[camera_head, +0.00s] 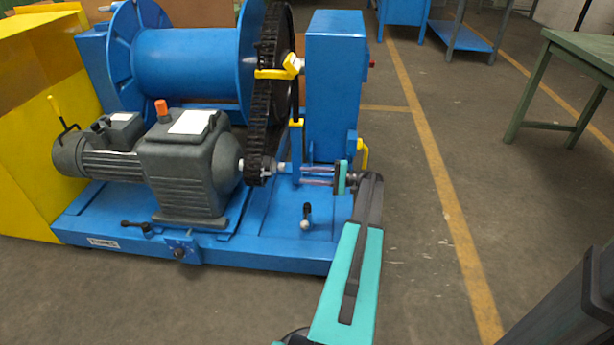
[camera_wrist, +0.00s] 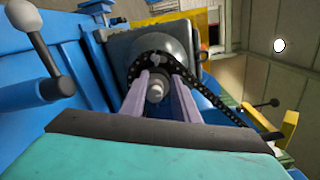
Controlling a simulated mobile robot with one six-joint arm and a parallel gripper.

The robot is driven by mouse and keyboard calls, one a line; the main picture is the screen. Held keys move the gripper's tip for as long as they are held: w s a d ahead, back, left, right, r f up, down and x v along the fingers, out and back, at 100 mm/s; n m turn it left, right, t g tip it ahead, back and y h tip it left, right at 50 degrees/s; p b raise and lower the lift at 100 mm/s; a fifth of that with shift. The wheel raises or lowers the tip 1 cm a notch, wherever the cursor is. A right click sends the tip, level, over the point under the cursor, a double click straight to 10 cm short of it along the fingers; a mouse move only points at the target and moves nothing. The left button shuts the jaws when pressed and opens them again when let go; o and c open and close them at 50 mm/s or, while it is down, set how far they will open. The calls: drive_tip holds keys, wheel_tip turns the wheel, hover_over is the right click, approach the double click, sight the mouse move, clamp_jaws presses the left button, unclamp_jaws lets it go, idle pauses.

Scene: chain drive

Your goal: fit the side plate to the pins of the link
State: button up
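My gripper (camera_head: 304,174) reaches in from the right, towards the shaft end at the lower sprocket. In the wrist view its two pale fingers (camera_wrist: 161,76) stand apart, and I see no plate clearly between them. A light shaft end (camera_wrist: 155,91) shows in the gap, with the toothed sprocket behind it. The black chain (camera_head: 267,75) runs from the big drum wheel down around this sprocket, and also shows in the wrist view (camera_wrist: 222,106). The side plate and the link with its pins are too small or hidden to make out.
A grey gearbox motor (camera_head: 188,165) stands left of the chain on the blue base frame (camera_head: 130,245). A blue upright housing (camera_head: 334,85) rises just behind my gripper. Yellow handles (camera_head: 280,71) and a ball-ended lever (camera_head: 306,217) stick out nearby.

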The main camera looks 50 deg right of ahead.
drive_tip(key=shift+c, duration=0.3)
